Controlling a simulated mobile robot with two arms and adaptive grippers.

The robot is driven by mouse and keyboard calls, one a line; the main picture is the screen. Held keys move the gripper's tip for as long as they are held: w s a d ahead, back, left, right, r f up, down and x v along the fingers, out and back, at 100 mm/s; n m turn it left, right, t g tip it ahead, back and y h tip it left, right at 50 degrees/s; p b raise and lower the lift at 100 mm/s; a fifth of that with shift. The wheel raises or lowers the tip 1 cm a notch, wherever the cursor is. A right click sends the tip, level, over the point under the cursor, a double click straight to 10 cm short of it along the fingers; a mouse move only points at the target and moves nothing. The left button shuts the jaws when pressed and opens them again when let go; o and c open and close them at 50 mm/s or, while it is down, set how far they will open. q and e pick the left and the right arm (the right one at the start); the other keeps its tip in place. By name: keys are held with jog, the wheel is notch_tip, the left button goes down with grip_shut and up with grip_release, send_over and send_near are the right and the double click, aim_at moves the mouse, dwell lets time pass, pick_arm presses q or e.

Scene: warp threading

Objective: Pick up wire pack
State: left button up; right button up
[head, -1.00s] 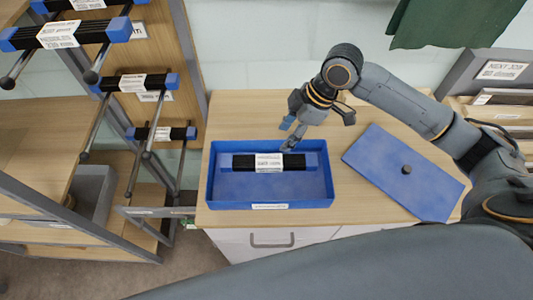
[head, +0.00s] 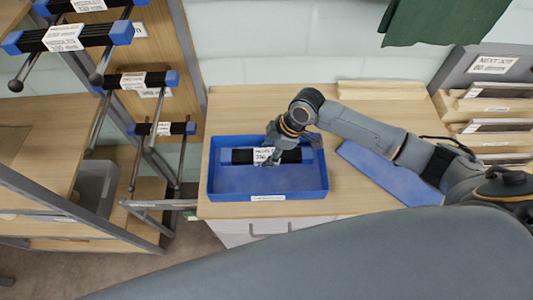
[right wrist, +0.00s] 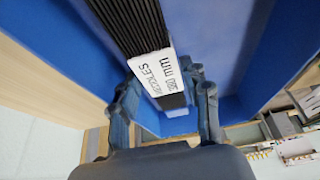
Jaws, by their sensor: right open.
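The wire pack (head: 243,156) is a bundle of black strands with blue ends and a white label. It lies along the back of the open blue tray (head: 225,196) on the wooden table. My right gripper (head: 270,158) is over the tray at the pack's label and hides part of it. In the right wrist view, my gripper (right wrist: 165,82) is open, with a finger on each side of the labelled wire pack (right wrist: 132,25). The pack still rests in the tray; I cannot tell whether the fingers touch it. My left gripper is not in view.
A blue lid (head: 390,175) lies right of the tray, partly under my right arm. A rack at left holds several similar packs (head: 150,80) on rods. A slotted stand (head: 490,105) is at far right. Table left of the lid's front is clear.

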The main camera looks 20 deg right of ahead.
jog(key=c, duration=1)
jog(key=shift+r, duration=0.1)
